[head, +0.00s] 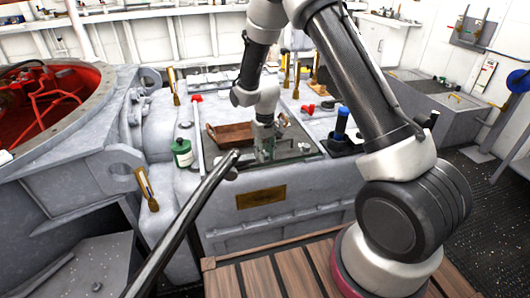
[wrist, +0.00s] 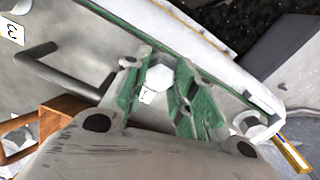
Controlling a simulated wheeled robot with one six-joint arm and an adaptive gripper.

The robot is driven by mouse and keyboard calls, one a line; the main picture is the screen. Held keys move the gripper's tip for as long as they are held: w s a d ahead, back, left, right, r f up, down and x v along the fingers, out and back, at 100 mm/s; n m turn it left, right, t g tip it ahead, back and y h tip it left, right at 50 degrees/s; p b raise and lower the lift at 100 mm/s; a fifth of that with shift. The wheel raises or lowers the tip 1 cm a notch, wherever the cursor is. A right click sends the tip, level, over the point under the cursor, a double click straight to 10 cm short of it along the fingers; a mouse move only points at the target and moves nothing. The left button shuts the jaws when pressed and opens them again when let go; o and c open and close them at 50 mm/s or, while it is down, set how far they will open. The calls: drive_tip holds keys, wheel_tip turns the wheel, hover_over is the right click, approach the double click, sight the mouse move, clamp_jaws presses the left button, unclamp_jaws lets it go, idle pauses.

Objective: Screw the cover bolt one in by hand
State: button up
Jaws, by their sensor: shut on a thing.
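The cover bolt one (wrist: 159,77) is a pale hex head, upright at the cover's edge, with a small white tag marked 1 (wrist: 147,97) beside it. My gripper (wrist: 158,84) is shut on the bolt head, one green-padded finger on each side. The bolt's shank is hidden, so I cannot tell how deep it sits. The cover (wrist: 85,45) is a grey plate with a green edge and a dark bar handle (wrist: 62,66). In the head view my gripper (head: 265,156) points down at the front of the housing and hides the bolt.
A wooden tray (head: 232,133) lies close to my gripper; it also shows in the wrist view (wrist: 56,119). A second hex bolt (wrist: 250,123) sits at the cover's corner. A green bottle (head: 182,152) stands at left, a blue-topped cylinder (head: 342,122) at right. A dark bar crosses in front.

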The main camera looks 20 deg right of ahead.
idle(0.3)
drive_tip(key=o, duration=1)
drive_tip(key=shift+o, duration=0.2)
drive_tip(key=shift+r, duration=0.1)
wheel_tip(320, 180, up, 12)
